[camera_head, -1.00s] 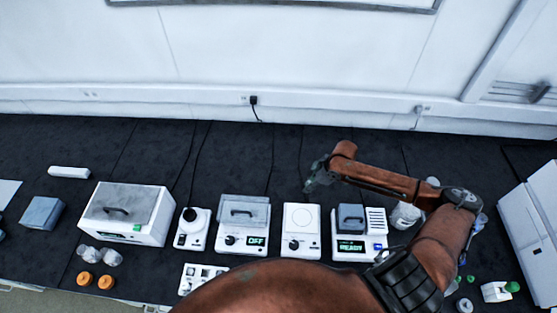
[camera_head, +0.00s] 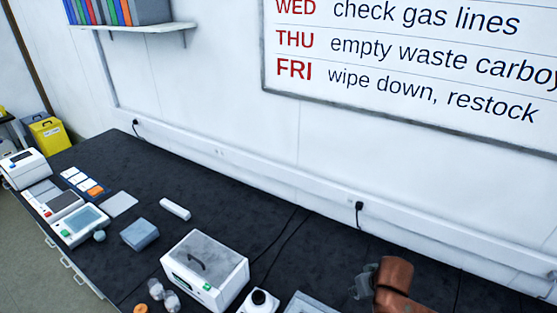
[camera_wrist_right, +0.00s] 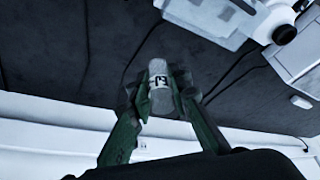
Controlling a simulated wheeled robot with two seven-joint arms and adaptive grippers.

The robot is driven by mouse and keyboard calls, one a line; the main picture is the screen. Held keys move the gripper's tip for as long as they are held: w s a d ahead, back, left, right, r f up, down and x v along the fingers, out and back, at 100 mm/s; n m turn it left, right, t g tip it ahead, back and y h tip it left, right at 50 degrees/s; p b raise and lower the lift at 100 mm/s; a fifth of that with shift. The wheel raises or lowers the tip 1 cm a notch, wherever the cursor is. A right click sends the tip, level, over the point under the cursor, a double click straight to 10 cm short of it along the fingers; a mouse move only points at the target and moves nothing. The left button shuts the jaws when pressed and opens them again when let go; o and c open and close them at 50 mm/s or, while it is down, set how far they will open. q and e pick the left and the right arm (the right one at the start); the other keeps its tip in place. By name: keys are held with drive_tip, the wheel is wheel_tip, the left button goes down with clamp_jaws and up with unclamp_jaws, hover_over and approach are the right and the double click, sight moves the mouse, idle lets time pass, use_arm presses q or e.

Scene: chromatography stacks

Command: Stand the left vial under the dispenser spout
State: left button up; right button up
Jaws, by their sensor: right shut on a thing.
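My right gripper (camera_wrist_right: 158,92) is shut on a small pale vial (camera_wrist_right: 159,86) with a white label and dark marks, which I cannot read surely. The green fingers hold it from both sides. In the head view the right gripper (camera_head: 366,282) is at the lower edge, over the dark bench near the back wall. The vial cannot be made out clearly there. No dispenser spout can be made out in either view. My left gripper is not in view.
The dark bench (camera_head: 105,160) carries a white lidded box (camera_head: 203,270), a white knobbed device (camera_head: 258,302), a grey-blue block (camera_head: 139,234) and several instruments at the far left. A power cord (camera_head: 360,215) hangs at the wall. The bench's back strip is mostly clear.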

drive_tip(key=r, duration=0.1)
drive_tip(key=a+r+m, duration=0.1)
drive_tip(key=r, duration=0.1)
drive_tip(key=shift+s+a+r+m+h, duration=0.1)
drive_tip(key=shift+a+r+m+h, duration=0.2)
drive_tip(key=shift+m+h, duration=0.1)
drive_tip(key=shift+f, duration=0.1)
